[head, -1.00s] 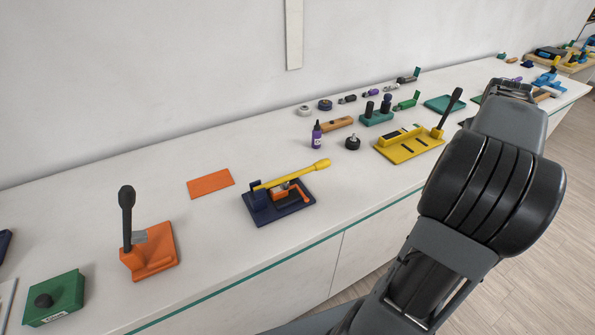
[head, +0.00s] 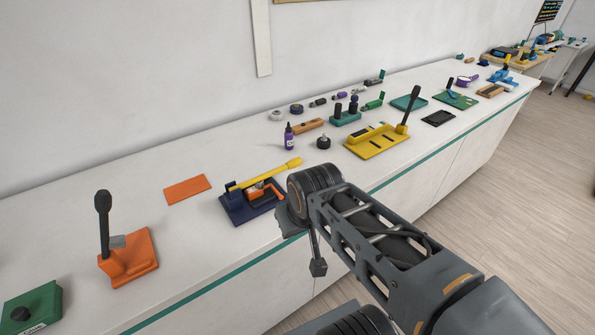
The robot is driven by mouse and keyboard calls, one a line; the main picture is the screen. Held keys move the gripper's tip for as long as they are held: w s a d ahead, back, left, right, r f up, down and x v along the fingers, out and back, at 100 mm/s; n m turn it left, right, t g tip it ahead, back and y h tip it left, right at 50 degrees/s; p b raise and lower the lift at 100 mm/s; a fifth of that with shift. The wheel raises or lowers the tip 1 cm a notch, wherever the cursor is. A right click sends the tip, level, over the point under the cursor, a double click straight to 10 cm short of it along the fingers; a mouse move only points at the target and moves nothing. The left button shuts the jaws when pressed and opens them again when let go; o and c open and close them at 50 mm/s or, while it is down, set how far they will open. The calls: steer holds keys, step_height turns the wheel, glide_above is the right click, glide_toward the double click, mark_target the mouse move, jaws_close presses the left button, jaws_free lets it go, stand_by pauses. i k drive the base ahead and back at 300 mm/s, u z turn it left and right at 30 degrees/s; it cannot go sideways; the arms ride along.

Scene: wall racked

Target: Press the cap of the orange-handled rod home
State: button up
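A navy press (head: 238,211) with a long yellow lever (head: 265,174) stands on the counter left of my arm. An orange piece (head: 273,191) with a bent, handle-like end lies in it, beside a small grey part (head: 256,188). It appears to be the orange-handled rod; its cap is too small to make out clearly. The lever slopes up to the right. My arm's end is just right of the press, mostly hidden behind a round joint. A thin dark piece with a blocky tip (head: 318,266), perhaps part of my gripper, hangs before the counter front. Its opening cannot be seen.
An orange press (head: 130,262) with a black upright lever stands left, near a green block (head: 32,308). A flat orange plate (head: 187,189) lies behind. A yellow press (head: 378,143), purple bottle (head: 289,138) and several small parts stand right and behind. Bare counter surrounds the navy press.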

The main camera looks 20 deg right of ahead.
mark_target(258, 180)
steer(key=k, duration=1.1)
steer(key=z, duration=0.5)
steer(key=i, duration=1.65)
steer(key=u, duration=0.85)
